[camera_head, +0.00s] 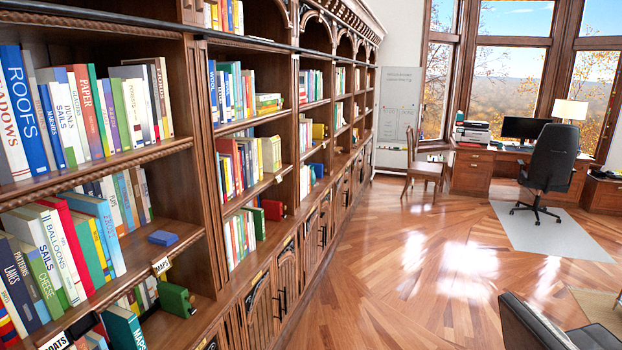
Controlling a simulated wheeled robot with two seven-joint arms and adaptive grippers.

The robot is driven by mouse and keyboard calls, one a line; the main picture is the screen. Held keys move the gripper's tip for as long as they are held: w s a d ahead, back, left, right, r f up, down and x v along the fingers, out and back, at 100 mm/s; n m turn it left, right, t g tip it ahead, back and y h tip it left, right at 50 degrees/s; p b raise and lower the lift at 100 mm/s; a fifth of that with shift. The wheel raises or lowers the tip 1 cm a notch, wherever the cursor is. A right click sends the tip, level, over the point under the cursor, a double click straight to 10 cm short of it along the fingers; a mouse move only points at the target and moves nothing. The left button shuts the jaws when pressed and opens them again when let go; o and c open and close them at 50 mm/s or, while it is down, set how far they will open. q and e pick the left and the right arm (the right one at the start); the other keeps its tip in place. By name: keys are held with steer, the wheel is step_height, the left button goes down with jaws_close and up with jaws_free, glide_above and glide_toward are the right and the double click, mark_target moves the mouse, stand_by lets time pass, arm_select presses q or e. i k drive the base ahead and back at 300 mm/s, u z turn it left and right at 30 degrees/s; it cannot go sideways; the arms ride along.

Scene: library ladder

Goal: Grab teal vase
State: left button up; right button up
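I see no teal vase in the head view. Neither of my grippers is in this view. The nearest shelves on the left hold books, among them a teal book (124,328) low down and a green book (176,299) beside it. These are books, not a vase.
A long wooden bookcase (200,150) runs along the left into the distance. The wood floor (400,260) in the middle is clear. Farther right stand a wooden chair (424,170), a desk (472,172) and a black office chair (552,160). A dark armchair (530,325) is at the bottom right.

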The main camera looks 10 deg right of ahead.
mark_target(312, 167)
steer(key=z, duration=1)
steer(key=i, duration=7.7)
steer(key=u, duration=4)
